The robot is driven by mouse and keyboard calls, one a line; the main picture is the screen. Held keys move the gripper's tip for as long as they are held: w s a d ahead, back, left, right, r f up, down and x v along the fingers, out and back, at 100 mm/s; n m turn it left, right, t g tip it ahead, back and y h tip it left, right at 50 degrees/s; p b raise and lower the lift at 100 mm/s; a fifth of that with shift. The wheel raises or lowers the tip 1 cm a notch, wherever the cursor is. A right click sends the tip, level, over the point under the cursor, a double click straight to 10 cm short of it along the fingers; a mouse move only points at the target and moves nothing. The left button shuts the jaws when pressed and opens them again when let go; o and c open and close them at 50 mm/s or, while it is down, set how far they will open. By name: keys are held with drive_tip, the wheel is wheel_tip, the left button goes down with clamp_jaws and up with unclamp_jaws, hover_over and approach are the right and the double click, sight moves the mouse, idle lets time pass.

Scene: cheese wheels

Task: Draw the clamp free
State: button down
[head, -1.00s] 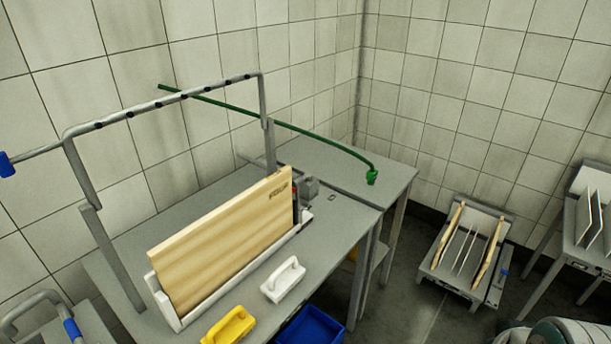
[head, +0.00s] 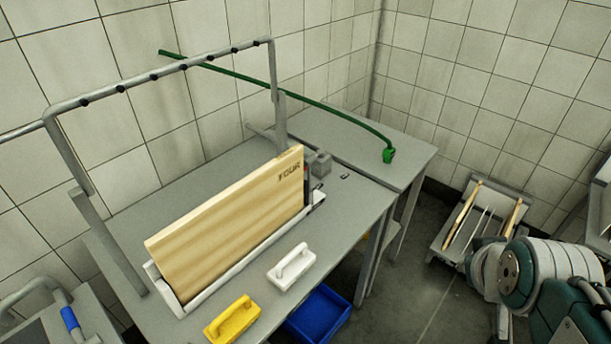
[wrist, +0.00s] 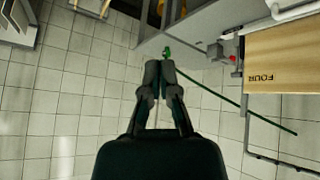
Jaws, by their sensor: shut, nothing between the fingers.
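A wooden board marked FOUR (head: 225,225) stands on edge in a white holder (head: 168,292) on the grey table. A small grey block-like fitting, which may be the clamp (head: 320,164), sits at the board's far right end, with a bit of red beside it. It also shows in the wrist view (wrist: 215,50), where the picture is upside down. I cannot tell how it grips the board. My gripper (wrist: 160,68) is shut and empty, apart from the board and fitting in that picture. The head view does not show my fingertips.
A pipe frame (head: 160,70) stands over the table's back, with a green hose (head: 330,106) across it. A white-handled tool (head: 291,263) and a yellow one (head: 232,318) lie in front. A blue bin (head: 318,312) is below. A rack (head: 480,220) stands right, partly behind my arm.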

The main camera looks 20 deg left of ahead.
drive_tip(key=w+a+f+n+t+y, duration=0.2)
drive_tip(key=w+a+f+n, duration=0.1)
drive_tip(key=w+a+n, duration=0.5)
drive_tip(key=w+a+f+n+t+y, duration=0.25)
drive_tip(key=w+a, duration=0.35)
drive_tip(key=w, duration=0.4)
drive_tip(key=n+t+y, duration=0.3)
drive_tip(key=n+y, duration=0.2)
drive_tip(key=n, duration=0.6)
approach(309, 182)
wheel_tip(309, 182, up, 3)
drive_tip(key=s, duration=0.1)
drive_tip(key=shift+a+r, duration=0.1)
drive_tip(key=x, duration=1)
